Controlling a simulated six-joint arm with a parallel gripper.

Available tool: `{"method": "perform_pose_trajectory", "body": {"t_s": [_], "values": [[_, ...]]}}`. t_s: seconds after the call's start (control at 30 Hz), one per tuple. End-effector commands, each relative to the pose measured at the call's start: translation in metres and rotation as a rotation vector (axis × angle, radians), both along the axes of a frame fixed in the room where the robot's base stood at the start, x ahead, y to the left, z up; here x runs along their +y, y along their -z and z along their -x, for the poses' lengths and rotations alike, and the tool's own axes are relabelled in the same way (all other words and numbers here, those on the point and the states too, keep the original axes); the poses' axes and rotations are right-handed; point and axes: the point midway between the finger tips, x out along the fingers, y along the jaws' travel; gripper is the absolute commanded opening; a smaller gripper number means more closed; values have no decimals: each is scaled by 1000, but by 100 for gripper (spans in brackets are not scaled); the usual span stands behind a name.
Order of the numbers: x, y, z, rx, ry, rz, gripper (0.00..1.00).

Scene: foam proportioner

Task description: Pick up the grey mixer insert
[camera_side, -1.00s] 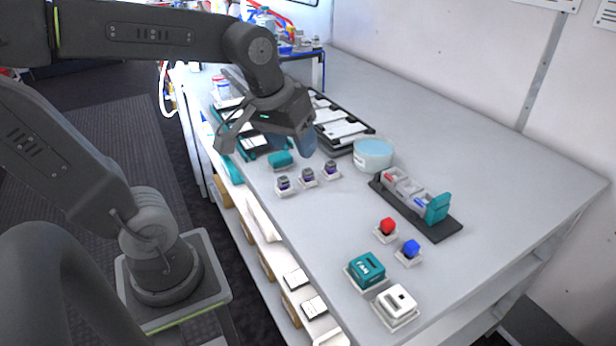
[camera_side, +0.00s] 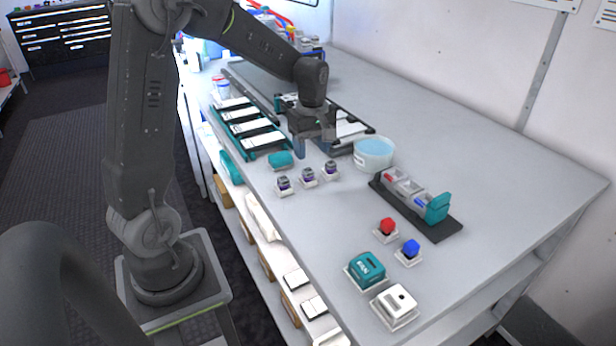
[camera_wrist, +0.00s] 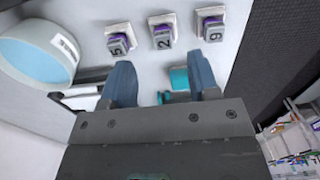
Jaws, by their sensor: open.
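Three small grey pieces with purple parts stand in white holders on the bench: left (camera_side: 284,184), middle (camera_side: 308,176) and right (camera_side: 330,168). In the wrist view they line the top edge, marked "5" (camera_wrist: 118,44), "2" (camera_wrist: 162,38) and a third (camera_wrist: 212,30) whose mark is unclear. I cannot tell which is the mixer insert. My gripper (camera_side: 312,150) is open, points down behind the pieces and is apart from them. Its two blue-grey fingers (camera_wrist: 161,78) show in the wrist view with no piece between them.
A teal block (camera_side: 281,159) lies just left of my gripper. A round tub of pale blue liquid (camera_side: 373,150) stands to the right. A dark rack (camera_side: 443,229), red (camera_side: 387,226) and blue (camera_side: 409,248) knobs and trays (camera_side: 250,134) surround the area. The bench's right side is clear.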

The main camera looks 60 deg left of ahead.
Motion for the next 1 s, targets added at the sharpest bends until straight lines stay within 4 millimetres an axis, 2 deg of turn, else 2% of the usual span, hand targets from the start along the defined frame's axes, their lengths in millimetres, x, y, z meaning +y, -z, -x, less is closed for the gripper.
{"method": "perform_pose_trajectory", "body": {"t_s": [0.1, 0.33, 0.6, 0.9, 1.0], "values": [[0, 17, 0, 1, 1, 1, 55], [0, 32, 1, 2, 1, 1, 55], [2, 70, 3, 1, 2, 1, 55], [2, 75, 3, -2, 2, -1, 55], [2, 75, 3, -2, 2, -1, 48]]}}
